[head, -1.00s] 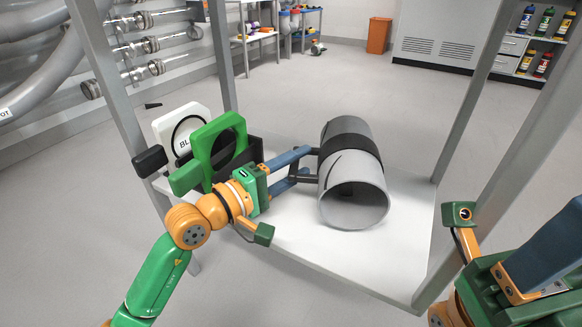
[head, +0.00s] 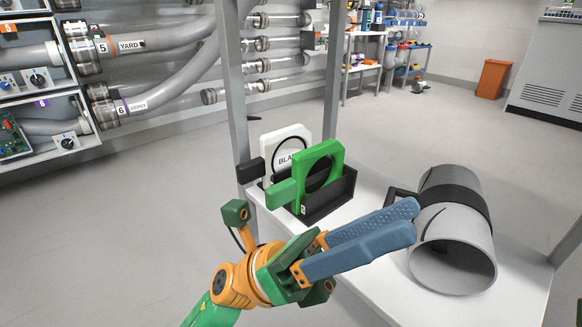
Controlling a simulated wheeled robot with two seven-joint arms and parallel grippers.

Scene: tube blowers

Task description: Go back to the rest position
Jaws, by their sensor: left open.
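My left gripper (head: 411,221) is open and empty, its two blue fingers reaching right above the white table. The grey cylinder (head: 452,262) lies on its side on the table, its open end towards me. A black band (head: 457,200) wraps it, with a dark handle on its left. The fingertips look clear of the handle and sit in front of the cylinder's left edge in the picture; the exact gap is hard to tell. My right gripper is out of view.
A black holder (head: 334,200) with a green ring plate (head: 308,165) and a white plate (head: 277,150) stands at the table's left edge. Grey frame posts (head: 236,90) rise around the table. Pipes line the back left wall. The floor at left is clear.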

